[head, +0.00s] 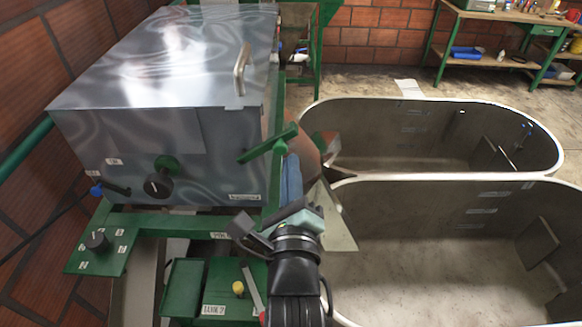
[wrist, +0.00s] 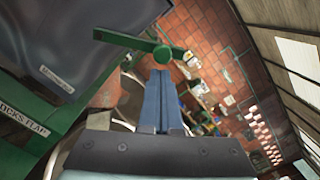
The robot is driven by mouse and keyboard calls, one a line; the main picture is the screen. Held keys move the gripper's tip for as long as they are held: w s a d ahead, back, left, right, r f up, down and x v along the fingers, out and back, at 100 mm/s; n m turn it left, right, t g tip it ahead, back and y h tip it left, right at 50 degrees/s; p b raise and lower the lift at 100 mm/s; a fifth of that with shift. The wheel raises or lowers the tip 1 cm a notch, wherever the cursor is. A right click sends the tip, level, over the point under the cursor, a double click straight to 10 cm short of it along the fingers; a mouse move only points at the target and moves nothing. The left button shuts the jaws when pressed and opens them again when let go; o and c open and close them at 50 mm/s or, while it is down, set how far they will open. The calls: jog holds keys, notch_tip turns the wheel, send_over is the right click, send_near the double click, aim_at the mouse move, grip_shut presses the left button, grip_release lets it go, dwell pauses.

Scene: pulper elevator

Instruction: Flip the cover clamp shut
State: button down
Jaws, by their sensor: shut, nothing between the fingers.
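A green bar lever with a round hub (head: 268,145), which looks like the cover clamp, sits at the right front edge of the grey metal cover (head: 165,60). It slants up to the right in the head view. In the wrist view the lever (wrist: 120,39) crosses above my fingertips. My gripper (head: 290,158) has blue fingers pressed together, with nothing between them. In the wrist view the fingertips (wrist: 162,73) point at the hub, just below it. I cannot tell whether they touch it.
Two oval grey tanks (head: 440,103) (head: 450,178) stand to the right. A green frame with a black knob (head: 97,240) runs along the machine's front. A green box with a yellow knob (head: 238,289) is below. A metal handle (head: 241,70) stands on the cover.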

aim_at(265, 147)
jog(key=shift+a+r+n, duration=0.2)
jog(key=shift+r+n, duration=0.35)
jog(key=shift+n, duration=0.05)
jog(key=a+r+n+p, duration=0.1)
jog(key=a+r+n, duration=0.4)
jog(key=n, duration=0.5)
jog(key=shift+a, duration=0.55)
dwell(0.5)
